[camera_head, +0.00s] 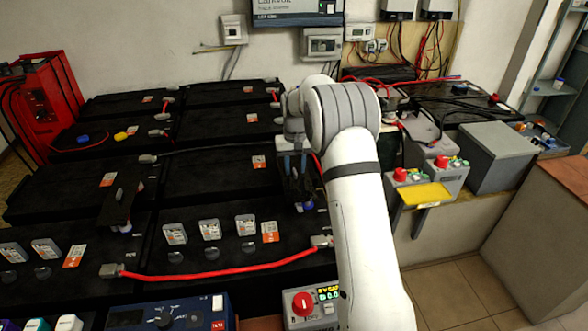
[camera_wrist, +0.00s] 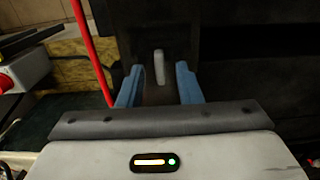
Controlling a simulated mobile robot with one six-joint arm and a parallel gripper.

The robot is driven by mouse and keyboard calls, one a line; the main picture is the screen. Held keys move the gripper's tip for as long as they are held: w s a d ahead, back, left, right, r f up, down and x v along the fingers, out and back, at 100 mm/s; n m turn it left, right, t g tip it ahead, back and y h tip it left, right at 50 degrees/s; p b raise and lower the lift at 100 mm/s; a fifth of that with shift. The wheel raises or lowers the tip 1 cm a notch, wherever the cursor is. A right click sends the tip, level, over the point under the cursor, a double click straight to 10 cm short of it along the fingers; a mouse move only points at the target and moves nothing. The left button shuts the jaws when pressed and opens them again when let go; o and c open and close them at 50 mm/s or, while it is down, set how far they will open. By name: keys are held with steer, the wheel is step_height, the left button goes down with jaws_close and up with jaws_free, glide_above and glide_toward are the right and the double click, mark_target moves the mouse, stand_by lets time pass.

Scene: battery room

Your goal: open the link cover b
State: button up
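My gripper (camera_head: 292,168) is over the middle of the black battery bank in the head view. In the wrist view its two blue fingers (camera_wrist: 158,84) are apart, with clear gaps. A short pale grey handle (camera_wrist: 158,66) stands on a dark cover (camera_wrist: 150,45) just beyond and between the fingertips, with no visible contact. In the head view the arm and gripper mostly hide this cover. A similar black cover (camera_head: 118,207) with a grey handle lies across the batteries on the left. No letter is readable on either cover.
A red cable (camera_head: 215,274) runs along the front batteries, and another red cable (camera_wrist: 92,50) passes left of the fingers in the wrist view. A grey box (camera_head: 495,158) and a yellow pad (camera_head: 426,194) are at the right. A red-knobbed unit (camera_head: 311,306) stands in front.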

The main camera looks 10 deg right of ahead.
steer(key=shift+f, duration=0.4)
steer(key=shift+c, duration=0.4)
jaws_close()
